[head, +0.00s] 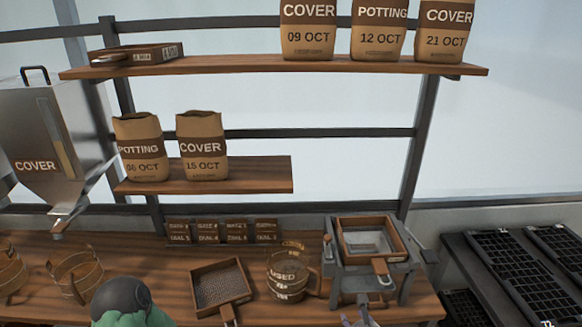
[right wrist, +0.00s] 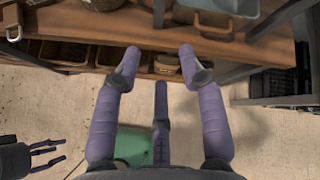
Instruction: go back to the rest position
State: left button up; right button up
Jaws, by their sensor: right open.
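My right gripper (right wrist: 158,58) is open and empty in the right wrist view, its purple fingers spread before the bench front. In the head view only its purple fingertips (head: 360,317) show at the bottom edge, below the sieve stand. My left gripper (right wrist: 45,155) shows at the lower left of the right wrist view, its fingers apart with nothing between them, over the floor. In the head view my left gripper cannot be made out.
The wooden bench (head: 130,262) holds a sieve (head: 220,288), a basket labelled USED (head: 288,277) and a stand with a framed tray (head: 372,240). A COVER hopper (head: 38,135) is at left. Shelves with bags stand behind. Black seed trays (head: 520,280) are at right.

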jog(key=s+a+f+n+g+y, duration=0.1)
jog(key=s+a+f+n+g, duration=0.1)
jog(key=s+f+n, duration=0.4)
jog(key=s+a+f+n+g+y, duration=0.1)
jog(key=s+f+n+g, duration=0.4)
jog(key=f+n, duration=0.5)
jog(key=s+a+f+n+g, duration=0.3)
jog(key=s+f+n, duration=0.5)
jog(key=f, duration=0.3)
jog(key=shift+a+f+n+y, duration=0.35)
jog(key=shift+a+n+y, duration=0.1)
jog(key=shift+n, duration=0.15)
